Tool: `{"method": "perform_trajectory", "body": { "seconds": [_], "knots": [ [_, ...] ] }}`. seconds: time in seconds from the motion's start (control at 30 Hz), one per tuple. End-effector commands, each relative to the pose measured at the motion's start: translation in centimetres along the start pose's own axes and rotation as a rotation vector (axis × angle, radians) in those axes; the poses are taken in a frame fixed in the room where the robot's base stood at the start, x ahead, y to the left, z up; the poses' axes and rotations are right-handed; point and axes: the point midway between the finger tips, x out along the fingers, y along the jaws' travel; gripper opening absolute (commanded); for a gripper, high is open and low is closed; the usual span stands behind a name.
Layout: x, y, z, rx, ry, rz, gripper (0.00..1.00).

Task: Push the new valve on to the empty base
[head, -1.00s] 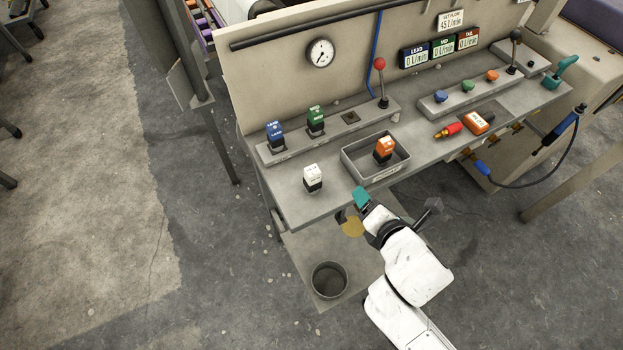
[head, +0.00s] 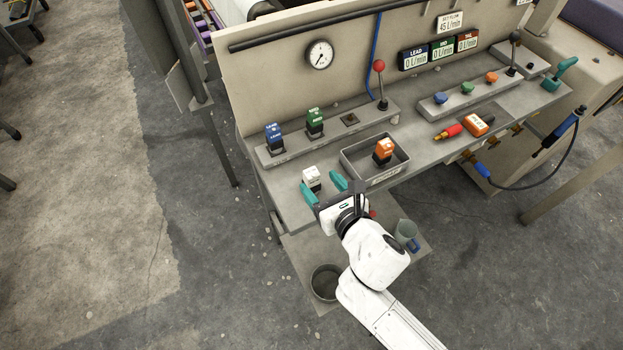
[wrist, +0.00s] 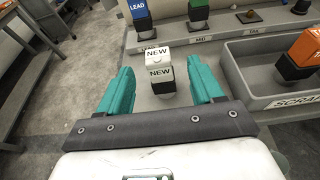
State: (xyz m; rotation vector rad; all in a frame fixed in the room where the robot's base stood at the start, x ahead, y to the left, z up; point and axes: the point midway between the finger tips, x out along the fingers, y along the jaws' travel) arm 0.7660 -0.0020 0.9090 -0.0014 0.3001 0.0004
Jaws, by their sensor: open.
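The new valve (head: 312,177) is a white block on a black foot, standing upright on the bench's front left. The empty base (head: 349,119) is a dark square socket on the raised rail, right of the blue LEAD valve (head: 274,136) and green MID valve (head: 314,122).
A grey scrap tray (head: 349,166) with an orange valve (head: 383,150) stands right of the new valve. A red-knobbed lever (head: 380,68) rises right of the empty base. A red-tipped tool (head: 448,131) lies farther right. A bucket (head: 325,283) stands on the floor.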

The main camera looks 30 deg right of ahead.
Motion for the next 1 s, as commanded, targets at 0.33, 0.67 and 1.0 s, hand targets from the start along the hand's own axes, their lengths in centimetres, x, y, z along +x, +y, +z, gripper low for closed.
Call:
{"method": "perform_trajectory", "body": {
  "seconds": [0.33,0.67,1.0],
  "knots": [
    [4.3,0.2,0.0,0.002,-0.001,0.000,0.66],
    [5.1,0.2,-0.1,0.001,0.000,0.001,0.66],
    [5.1,0.2,-0.1,0.001,0.001,0.001,0.36]
  ]
}}
